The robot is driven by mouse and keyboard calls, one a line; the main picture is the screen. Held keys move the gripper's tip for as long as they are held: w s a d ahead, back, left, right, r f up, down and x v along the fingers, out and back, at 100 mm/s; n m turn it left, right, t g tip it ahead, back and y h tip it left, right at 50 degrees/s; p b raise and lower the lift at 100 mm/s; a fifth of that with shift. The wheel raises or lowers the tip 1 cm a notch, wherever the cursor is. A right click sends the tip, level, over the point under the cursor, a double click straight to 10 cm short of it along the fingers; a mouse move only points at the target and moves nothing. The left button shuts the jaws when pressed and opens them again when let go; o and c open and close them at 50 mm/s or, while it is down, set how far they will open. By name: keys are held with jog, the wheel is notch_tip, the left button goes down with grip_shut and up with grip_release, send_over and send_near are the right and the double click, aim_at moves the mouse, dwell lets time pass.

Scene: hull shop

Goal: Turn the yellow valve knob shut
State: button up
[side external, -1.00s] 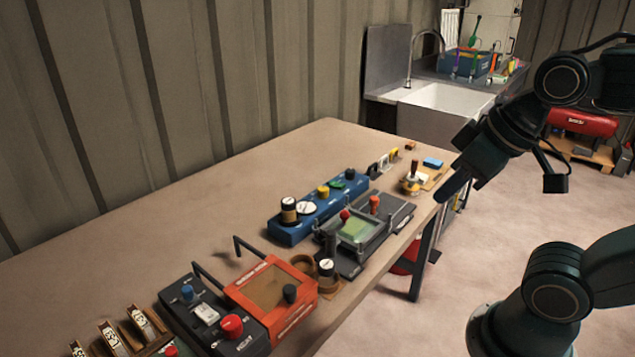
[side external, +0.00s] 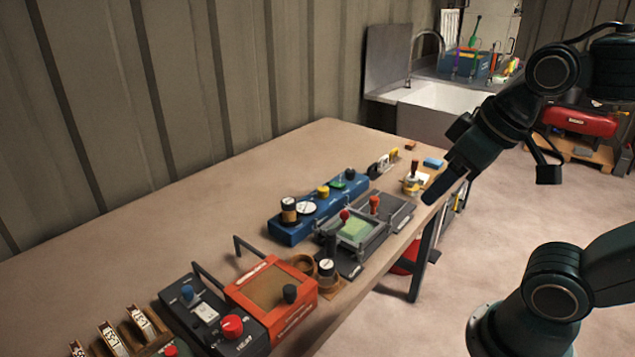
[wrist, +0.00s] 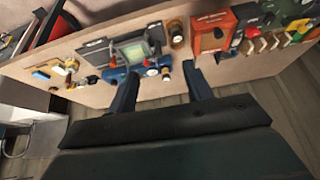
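The yellow valve knob (side external: 323,191) sits on top of a long blue block (side external: 290,232) on the bench in the side view. A round white dial and a black-and-tan knob stand left of it on the block; green and black parts are to its right. In the wrist view the blue block (wrist: 118,74) shows beyond my fingers, but I cannot pick out the yellow knob surely. My gripper (side external: 437,190) hangs above the bench's right front edge, to the right of the knob and apart from it. The wrist view shows its two fingers (wrist: 160,72) spread, with nothing between them.
A grey fixture with red and orange knobs (side external: 375,204) stands in front of the blue block. An orange box (side external: 270,290) and a black control box (side external: 232,326) are at the near left. The bench top (side external: 190,215) behind is clear.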

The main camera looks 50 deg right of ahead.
jog(key=w+d+r+m+g, duration=0.1)
jog(key=w+r+m, duration=0.1)
jog(key=w, duration=0.3)
jog(key=w+d+r+m+g, duration=0.1)
jog(key=w+d+r, duration=0.1)
jog(key=w, duration=0.4)
jog(key=m+g, duration=0.3)
jog(key=m, duration=0.4)
send_over(323, 188)
notch_tip(323, 188, down, 13)
jog(key=shift+a+f, duration=0.1)
notch_tip(323, 188, down, 14)
jog(key=shift+r, duration=0.25)
